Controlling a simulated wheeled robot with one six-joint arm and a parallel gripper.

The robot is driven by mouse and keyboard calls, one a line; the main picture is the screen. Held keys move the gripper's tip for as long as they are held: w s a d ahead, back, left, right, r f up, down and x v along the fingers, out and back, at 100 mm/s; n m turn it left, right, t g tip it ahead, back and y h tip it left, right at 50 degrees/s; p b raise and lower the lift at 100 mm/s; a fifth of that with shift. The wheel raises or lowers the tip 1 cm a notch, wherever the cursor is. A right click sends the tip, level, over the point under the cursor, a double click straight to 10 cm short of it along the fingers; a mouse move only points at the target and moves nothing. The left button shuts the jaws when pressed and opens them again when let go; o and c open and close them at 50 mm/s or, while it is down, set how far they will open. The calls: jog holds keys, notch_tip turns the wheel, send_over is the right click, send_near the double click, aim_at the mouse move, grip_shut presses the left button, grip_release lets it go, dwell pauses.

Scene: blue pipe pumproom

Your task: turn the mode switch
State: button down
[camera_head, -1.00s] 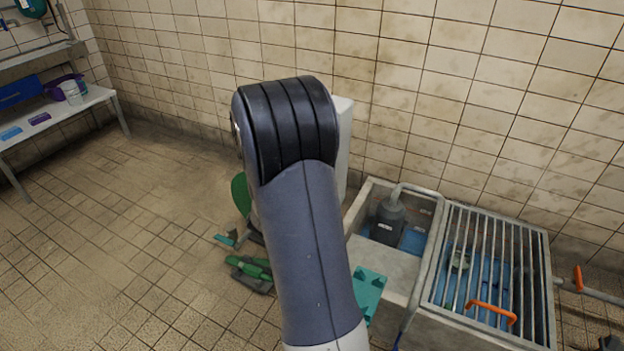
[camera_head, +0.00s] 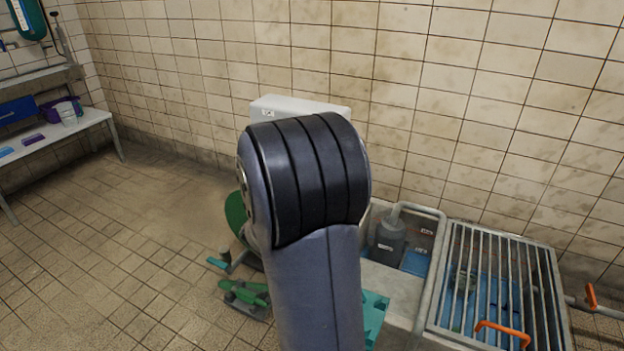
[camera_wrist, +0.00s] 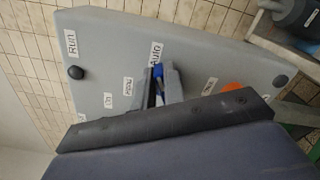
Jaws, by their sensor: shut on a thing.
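In the wrist view a grey control panel (camera_wrist: 115,50) with white labels fills the upper middle, tilted in the picture. Labels such as "Run" and "Auto" can be read; others are too small. The mode switch (camera_wrist: 157,70) shows as a small blue piece near the "Auto" label. My gripper (camera_wrist: 160,84) is at the panel face, its fingers shut around the blue piece. The switch's base and the lower part of the fingers are hidden by my wrist. In the head view my arm covers most of the panel's pale box (camera_head: 290,105) and hides my gripper.
An orange part (camera_wrist: 232,88) and dark round knobs (camera_wrist: 75,72) are on the panel. In the head view a sump with a metal grate (camera_head: 500,275) and a grey pump (camera_head: 390,238) stand to the right. Green equipment (camera_head: 245,295) lies left of my arm. The left floor is clear.

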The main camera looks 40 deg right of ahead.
jog(key=c, duration=1.5)
grip_release()
jog(key=p+v, duration=0.1)
jog(key=v, duration=0.9)
jog(key=shift+s+a, duration=0.15)
jog(key=shift+a, duration=0.25)
jog(key=shift+d, duration=0.15)
jog(key=x, duration=1)
jog(key=shift+d+b, duration=0.3)
jog(key=shift+b, duration=0.1)
jog(key=shift+a, duration=0.1)
